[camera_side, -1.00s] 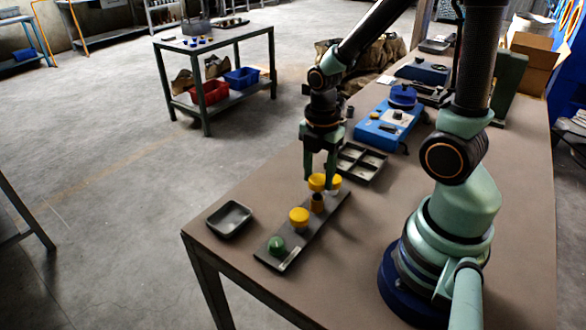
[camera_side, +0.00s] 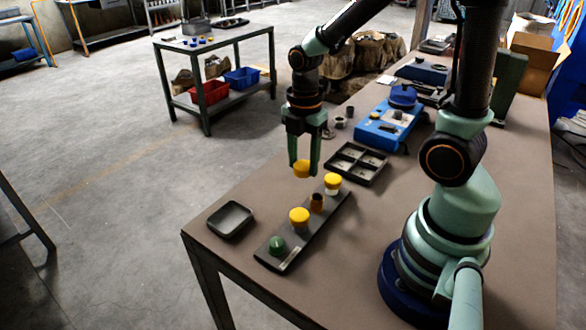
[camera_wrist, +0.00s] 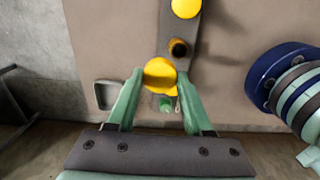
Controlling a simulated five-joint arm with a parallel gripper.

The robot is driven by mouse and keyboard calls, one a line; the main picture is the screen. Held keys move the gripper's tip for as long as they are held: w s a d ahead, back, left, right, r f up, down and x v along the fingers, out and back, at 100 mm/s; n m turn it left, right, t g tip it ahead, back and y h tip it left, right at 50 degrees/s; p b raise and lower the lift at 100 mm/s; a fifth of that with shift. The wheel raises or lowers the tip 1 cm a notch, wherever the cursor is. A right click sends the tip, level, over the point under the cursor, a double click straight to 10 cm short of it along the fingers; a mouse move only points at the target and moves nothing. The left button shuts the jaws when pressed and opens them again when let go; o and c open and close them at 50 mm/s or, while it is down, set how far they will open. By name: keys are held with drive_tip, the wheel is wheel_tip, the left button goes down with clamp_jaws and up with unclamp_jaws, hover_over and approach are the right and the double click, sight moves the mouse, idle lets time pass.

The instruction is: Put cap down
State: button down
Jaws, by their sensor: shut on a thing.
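My gripper (camera_side: 303,171) is shut on a yellow cap (camera_side: 302,168) and holds it in the air, left of the dark strip (camera_side: 272,263). The wrist view shows this held cap (camera_wrist: 160,73) between the green fingers. On the strip stand a yellow-capped piece (camera_side: 333,182) at the far end, a bare brown post (camera_side: 317,203), another yellow-capped piece (camera_side: 299,217) and a green piece (camera_side: 276,246) at the near end. In the wrist view the held cap partly hides the nearer yellow-capped piece (camera_wrist: 166,92).
A small empty dark tray (camera_side: 229,220) lies at the table's left edge. A compartmented tray (camera_side: 355,163) and a blue box (camera_side: 388,130) stand farther back. Small dark rings lie beyond the gripper. The tabletop right of the strip is clear.

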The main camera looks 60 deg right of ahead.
drive_tip(key=w+a+r, duration=1.1)
drive_tip(key=a, duration=0.2)
drive_tip(key=f, duration=1.9)
drive_tip(key=shift+w+d+f, duration=0.15)
drive_tip(key=shift+w+f, duration=0.05)
drive_tip(key=shift+f, duration=0.1)
drive_tip(key=shift+f, duration=0.6)
drive_tip(key=shift+c, duration=1.5)
unclamp_jaws()
drive_tip(key=shift+r, duration=0.1)
